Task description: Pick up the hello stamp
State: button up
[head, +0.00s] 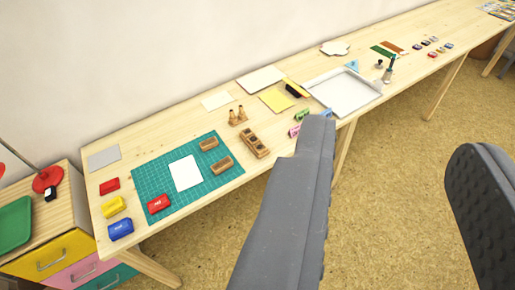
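I cannot tell which thing is the hello stamp, as the lettering is too small to read. Two wooden blocks that look like stamps, one farther back (208,143) and one nearer (222,164), lie on the right part of the green cutting mat (150,172). A longer wooden piece with dark recesses (255,143) lies just right of the mat, with small upright wooden pieces (238,117) behind it. My gripper (394,138) is open and empty, its fingers wide apart in the foreground. The left finger hides part of the table's front edge.
The long wooden table (85,172) runs along a wall. Red (158,204), yellow (113,207) and blue (120,229) blocks are at its left, and a white tray (345,105) is farther right. A drawer cabinet (70,240) stands left. The floor (410,190) in front is clear.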

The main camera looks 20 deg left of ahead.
aim_at(219, 167)
jog(key=i, duration=0.95)
jog(key=u, duration=0.7)
jog(key=i, duration=0.4)
jog(key=u, duration=0.35)
